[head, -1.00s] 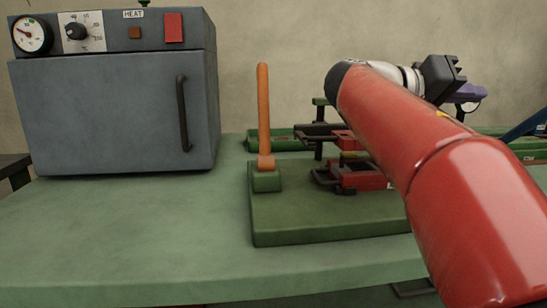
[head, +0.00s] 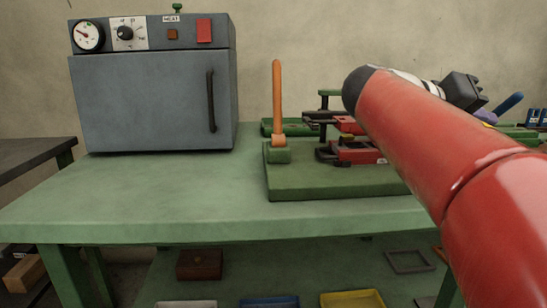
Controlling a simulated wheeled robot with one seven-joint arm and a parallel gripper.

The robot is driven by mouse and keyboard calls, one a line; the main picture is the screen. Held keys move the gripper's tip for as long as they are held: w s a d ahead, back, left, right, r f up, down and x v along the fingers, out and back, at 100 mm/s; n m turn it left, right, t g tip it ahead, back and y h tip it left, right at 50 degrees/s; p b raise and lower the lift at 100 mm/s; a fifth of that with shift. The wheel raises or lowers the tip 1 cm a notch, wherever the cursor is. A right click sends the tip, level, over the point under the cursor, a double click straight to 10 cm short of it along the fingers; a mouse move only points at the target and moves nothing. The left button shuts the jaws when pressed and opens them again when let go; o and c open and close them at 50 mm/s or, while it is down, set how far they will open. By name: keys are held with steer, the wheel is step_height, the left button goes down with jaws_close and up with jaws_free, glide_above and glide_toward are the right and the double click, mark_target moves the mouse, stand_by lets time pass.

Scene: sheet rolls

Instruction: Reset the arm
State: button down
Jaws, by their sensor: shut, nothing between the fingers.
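My red arm reaches in from the lower right of the head view. My gripper (head: 466,91) is the dark end at the upper right, held above the bench and pointing away to the right. Its fingers are small in view and appear closed with nothing held. It is apart from the bench fixture. Part of the bench behind my arm is hidden.
A grey oven (head: 150,100) stands on the green bench (head: 150,195). A green base (head: 330,182) carries an upright orange lever (head: 278,105) and a red and black clamp (head: 355,152). Trays, including a yellow one (head: 352,300), lie on the lower shelf. The bench's front left is clear.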

steer(key=s+a+f+n+t+y+p, duration=0.1)
steer(key=s+a+f+n+y, duration=0.1)
steer(key=s+a+f+y, duration=0.3)
steer(key=s+a+f+n+t+y+p, duration=0.1)
steer(key=s+a+f+y, duration=0.4)
steer(key=f, duration=0.9)
steer(key=s+a+f+n+t+y+p, duration=0.1)
steer(key=s+a+f+y, duration=0.4)
steer(key=f, duration=0.5)
steer(key=shift+a+n+y+p, duration=0.3)
steer(key=shift+a+n+p, duration=0.4)
steer(key=shift+a+n, duration=0.55)
